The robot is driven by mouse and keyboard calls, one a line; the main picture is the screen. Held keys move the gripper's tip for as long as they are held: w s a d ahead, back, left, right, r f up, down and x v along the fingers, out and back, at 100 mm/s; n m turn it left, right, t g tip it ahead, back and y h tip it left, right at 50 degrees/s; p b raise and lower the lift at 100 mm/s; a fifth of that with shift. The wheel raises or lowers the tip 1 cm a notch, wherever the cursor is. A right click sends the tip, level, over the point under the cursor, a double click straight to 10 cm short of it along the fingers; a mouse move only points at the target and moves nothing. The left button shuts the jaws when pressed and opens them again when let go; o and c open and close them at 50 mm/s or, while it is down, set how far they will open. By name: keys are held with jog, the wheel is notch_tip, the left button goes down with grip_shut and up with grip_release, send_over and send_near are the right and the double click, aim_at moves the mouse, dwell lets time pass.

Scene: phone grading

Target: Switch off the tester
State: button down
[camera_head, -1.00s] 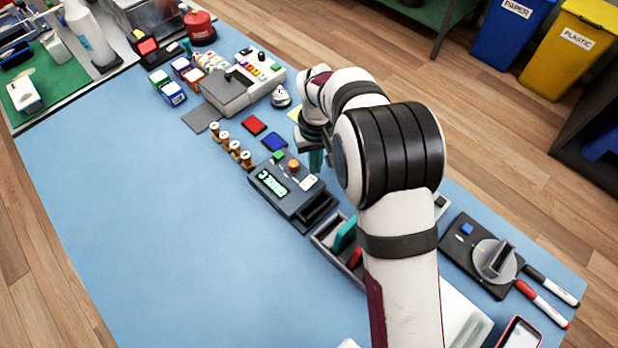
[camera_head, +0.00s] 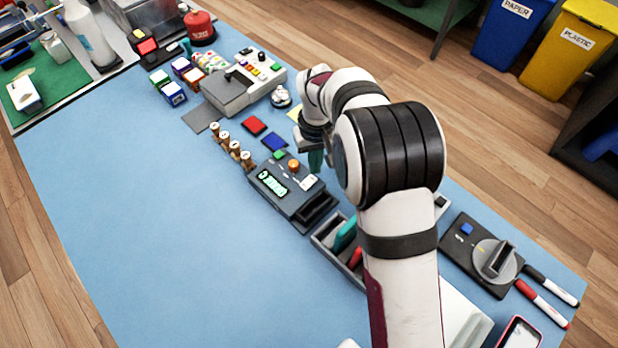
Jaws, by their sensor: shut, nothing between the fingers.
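A dark grey device with a lit green display (camera_head: 272,185), which looks like the tester, sits mid-table. The display's digits are too small to read surely.
Several wooden-handled stamps (camera_head: 235,148) stand left of the device. A black box with a round dial (camera_head: 497,260) stands far right. The front left table is clear.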

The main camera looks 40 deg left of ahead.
jog(key=shift+f, duration=1)
dwell(0.4)
notch_tip(320, 180, up, 7)
jog(key=shift+r, duration=0.1)
dwell(0.5)
jog(key=d+r+m, duration=0.5)
jog(key=d+r, duration=0.1)
jog(key=d, duration=0.6)
jog(key=d+r+m, duration=0.4)
jog(key=d+r, duration=0.1)
jog(key=d, duration=0.7)
jog(key=s+d+m+y, duration=0.1)
jog(key=s+d+m, duration=0.7)
jog(key=s+d, duration=0.3)
jog(key=s+f, duration=0.1)
jog(key=s, duration=0.2)
jog(key=shift+s+d+m+y, duration=0.15)
jog(key=shift+d+m+y, duration=0.15)
jog(key=shift+d+y, duration=0.1)
